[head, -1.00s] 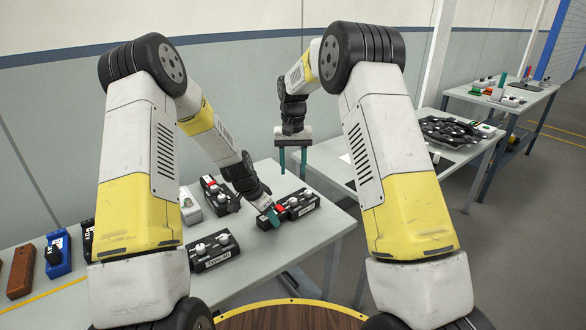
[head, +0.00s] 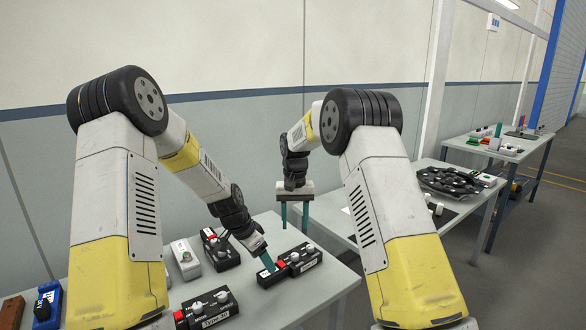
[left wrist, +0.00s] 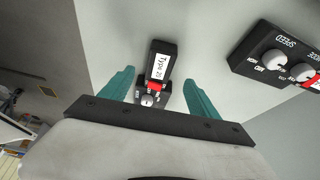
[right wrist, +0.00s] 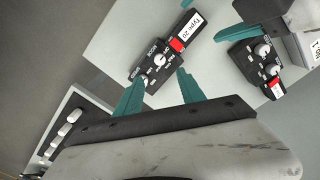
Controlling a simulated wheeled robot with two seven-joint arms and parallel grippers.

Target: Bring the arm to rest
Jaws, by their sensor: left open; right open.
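My left gripper (head: 266,262) is low over the near table, beside a black box with a red block and white knob (head: 290,265). In the left wrist view its jaws (left wrist: 157,78) are open, with the box labelled Type 20 (left wrist: 158,70) showing between and beyond the fingers. I cannot tell whether they touch it. My right gripper (head: 294,214) hangs fingers-down above the table's right edge, open and empty. In the right wrist view its fingers (right wrist: 160,78) are apart, with the Type 20 box (right wrist: 168,48) below and beyond them.
Other knobbed boxes (head: 208,308) and a pale switch box (head: 185,258) stand on the near table (head: 330,285). A second table holds a black tray (head: 450,183); a third stands farther right (head: 500,150). My left gripper's fingers show in the right wrist view.

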